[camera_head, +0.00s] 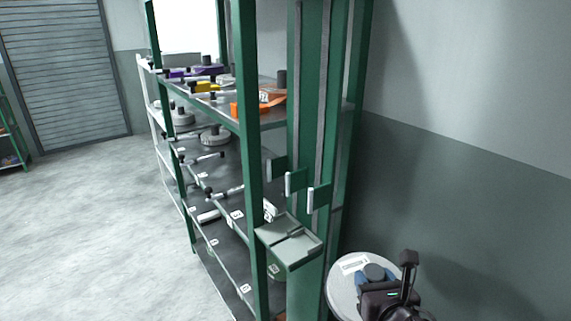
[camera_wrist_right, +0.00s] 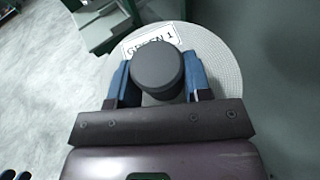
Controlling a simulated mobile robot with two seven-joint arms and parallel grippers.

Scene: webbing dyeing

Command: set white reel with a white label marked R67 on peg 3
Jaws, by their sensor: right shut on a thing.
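A large round white reel (camera_head: 338,290) with a white label (camera_head: 352,265) is at the lower right of the head view. The reel also fills the upper middle of the right wrist view (camera_wrist_right: 222,62). Its label (camera_wrist_right: 150,38) carries dark print, partly covered and not clearly readable as R67. My right gripper (camera_head: 374,279) has its blue fingers shut on the dark grey hub (camera_wrist_right: 157,70) of the reel. What lies under the reel is hidden. White pegs (camera_head: 208,156) with dark tips stick out from the rack; their numbers are too small to read.
A green rack (camera_head: 249,150) holds grey, orange, yellow and purple reels on its upper shelves. A grey-green tray (camera_head: 290,240) juts out from the rack's near end, close to the reel. A grey wall (camera_head: 460,190) stands at right. The floor (camera_head: 90,220) at left is clear.

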